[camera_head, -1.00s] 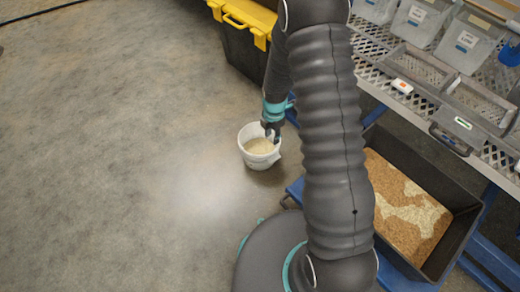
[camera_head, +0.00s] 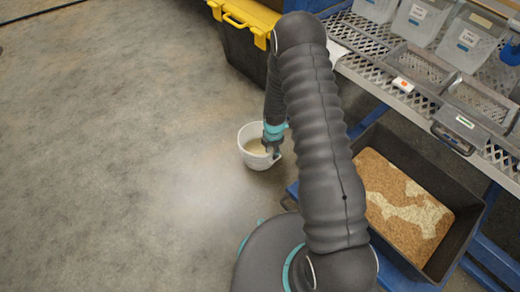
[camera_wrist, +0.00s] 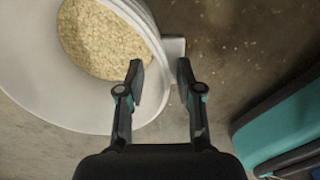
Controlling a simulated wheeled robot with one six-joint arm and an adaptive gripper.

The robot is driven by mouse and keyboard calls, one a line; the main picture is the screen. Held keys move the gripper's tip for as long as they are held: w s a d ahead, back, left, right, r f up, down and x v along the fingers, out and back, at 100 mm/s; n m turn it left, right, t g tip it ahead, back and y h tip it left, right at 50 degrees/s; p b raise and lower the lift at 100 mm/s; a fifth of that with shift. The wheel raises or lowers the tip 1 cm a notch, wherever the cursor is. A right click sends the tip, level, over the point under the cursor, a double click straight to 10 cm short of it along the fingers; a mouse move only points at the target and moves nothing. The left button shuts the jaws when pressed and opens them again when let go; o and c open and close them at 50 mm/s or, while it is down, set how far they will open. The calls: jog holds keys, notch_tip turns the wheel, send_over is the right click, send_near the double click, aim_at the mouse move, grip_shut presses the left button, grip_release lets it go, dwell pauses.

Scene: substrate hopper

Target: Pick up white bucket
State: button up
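The white bucket (camera_head: 246,157) stands upright on the floor, holding pale grainy material. In the wrist view the bucket (camera_wrist: 32,85) fills the upper left, with a small white tab (camera_wrist: 174,47) sticking out from its rim on the right. My gripper (camera_head: 272,149) is at the bucket's right side in the head view. In the wrist view my gripper (camera_wrist: 160,73) is open, its left finger over the bucket's inside and its right finger outside, with the rim wall between them. I cannot tell whether either finger touches the bucket.
A black box with a yellow lid (camera_head: 240,20) stands behind the bucket. A dark bin (camera_head: 462,230) of brown and pale grains is at right, below a metal shelf (camera_head: 370,70) with clear containers. The floor at left is clear.

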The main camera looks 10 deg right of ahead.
grip_shut()
dwell(0.4)
jog(key=shift+r, duration=0.2)
notch_tip(320, 180, up, 4)
jog(key=shift+w+f, duration=0.1)
jog(key=shift+f, duration=0.15)
jog(key=s+d+r, duration=0.6)
jog(key=d+r, duration=0.1)
jog(key=d, duration=0.3)
jog(key=shift+s+p, duration=0.15)
jog(key=shift+p, duration=0.3)
jog(key=shift+a, duration=0.1)
